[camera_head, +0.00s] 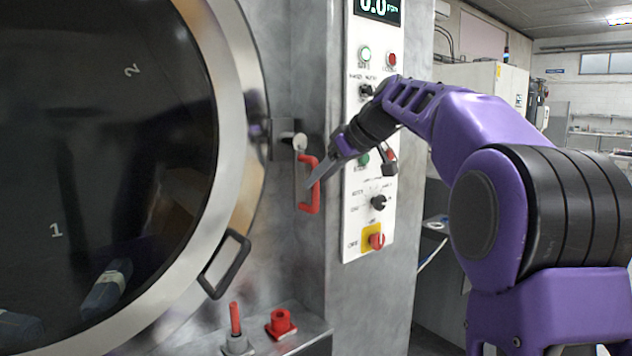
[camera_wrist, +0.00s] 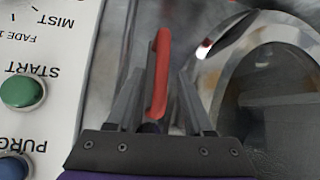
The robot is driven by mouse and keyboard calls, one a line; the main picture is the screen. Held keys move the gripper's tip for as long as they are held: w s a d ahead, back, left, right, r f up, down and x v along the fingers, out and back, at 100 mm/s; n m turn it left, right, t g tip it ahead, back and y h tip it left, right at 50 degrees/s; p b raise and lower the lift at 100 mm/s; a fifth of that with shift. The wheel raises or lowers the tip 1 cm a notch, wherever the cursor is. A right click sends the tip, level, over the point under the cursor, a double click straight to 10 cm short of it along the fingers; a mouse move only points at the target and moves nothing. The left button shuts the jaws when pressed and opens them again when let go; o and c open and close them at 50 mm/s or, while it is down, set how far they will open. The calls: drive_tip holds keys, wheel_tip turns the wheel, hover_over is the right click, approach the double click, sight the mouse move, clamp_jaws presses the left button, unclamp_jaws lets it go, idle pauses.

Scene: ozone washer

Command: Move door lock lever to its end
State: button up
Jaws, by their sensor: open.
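The door lock lever (camera_head: 308,184) is a red handle on a metal mount beside the round door's right rim. It hangs down below its pivot in the head view. In the wrist view the red lever (camera_wrist: 160,75) stands between the two fingers of my gripper (camera_wrist: 157,95). The fingers are apart, with a gap visible to the right of the lever; whether the left finger touches it I cannot tell. In the head view my gripper (camera_head: 314,180) reaches the lever from the right, and its fingertips partly overlap the lever.
The round washer door (camera_head: 229,130) with a black handle (camera_head: 226,264) is at left. A white control panel (camera_head: 352,218) with buttons and knobs stands close to the right of the lever. Below are a red peg (camera_head: 235,318) and a red fitting (camera_head: 281,323) on a ledge.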

drive_tip(key=p+v, duration=0.2)
drive_tip(key=v, duration=1.3)
drive_tip(key=shift+s+d+r, duration=0.1)
drive_tip(key=shift+s, duration=0.05)
